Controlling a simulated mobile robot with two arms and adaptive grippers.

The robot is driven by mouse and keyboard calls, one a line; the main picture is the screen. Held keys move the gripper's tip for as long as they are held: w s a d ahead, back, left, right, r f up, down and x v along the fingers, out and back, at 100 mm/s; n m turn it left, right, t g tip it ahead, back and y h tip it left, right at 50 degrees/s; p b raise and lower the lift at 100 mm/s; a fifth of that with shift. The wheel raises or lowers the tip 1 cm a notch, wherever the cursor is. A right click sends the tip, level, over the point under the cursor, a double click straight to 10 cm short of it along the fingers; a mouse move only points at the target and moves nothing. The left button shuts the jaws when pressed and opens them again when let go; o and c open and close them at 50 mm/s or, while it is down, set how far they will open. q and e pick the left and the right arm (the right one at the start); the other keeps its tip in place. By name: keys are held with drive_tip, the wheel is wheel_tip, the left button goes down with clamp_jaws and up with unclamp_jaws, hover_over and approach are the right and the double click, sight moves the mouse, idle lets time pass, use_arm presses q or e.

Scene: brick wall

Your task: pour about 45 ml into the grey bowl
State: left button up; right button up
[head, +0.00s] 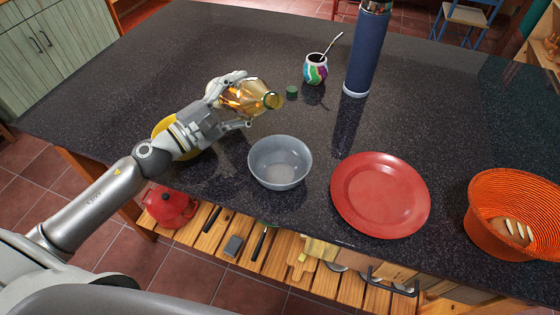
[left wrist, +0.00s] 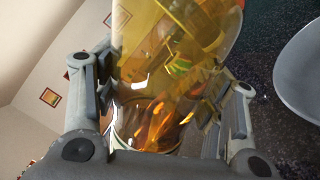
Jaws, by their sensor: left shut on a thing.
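My left gripper (head: 236,103) is shut on a clear bottle (head: 246,96) of amber liquid. The bottle is tilted nearly onto its side, with its neck (head: 273,100) pointing right. It is held above the counter, up and left of the grey bowl (head: 280,162). In the left wrist view the bottle (left wrist: 175,45) fills the space between the fingers of the gripper (left wrist: 170,100). The bowl's rim (left wrist: 300,70) shows at the right edge there. The bowl's inside looks empty in the head view. No stream of liquid shows. My right gripper is not in view.
A red plate (head: 380,193) lies right of the bowl, with an orange basket (head: 481,205) holding bread beyond it. A green cap (head: 292,92), a colourful mate cup (head: 315,69) and a tall blue flask (head: 367,50) stand behind. A yellow object (head: 163,127) is partly hidden by my arm.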

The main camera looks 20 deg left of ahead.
use_arm(q)
drive_tip(key=shift+w+a+f+m+b, duration=0.15)
drive_tip(key=shift+m+b, duration=0.25)
drive_tip(key=shift+m, duration=0.2)
drive_tip(key=shift+w+a+f+m+b, duration=0.15)
drive_tip(key=shift+m+b, duration=0.2)
drive_tip(key=shift+m, duration=0.25)
drive_tip(key=shift+m+b, duration=0.3)
drive_tip(key=shift+b, duration=0.15)
drive_tip(key=shift+r+m+h+b, duration=0.4)
drive_tip(key=shift+m+h+b, duration=0.1)
drive_tip(key=shift+m+b, duration=0.7)
drive_tip(key=shift+r+m+b, duration=0.15)
drive_tip(key=shift+m+b, duration=0.25)
drive_tip(key=shift+m, duration=0.1)
drive_tip(key=shift+s+f+m+g+b, duration=0.1)
drive_tip(key=shift+f+m+g+b, duration=0.25)
drive_tip(key=shift+b, duration=0.25)
drive_tip(key=shift+r, duration=0.15)
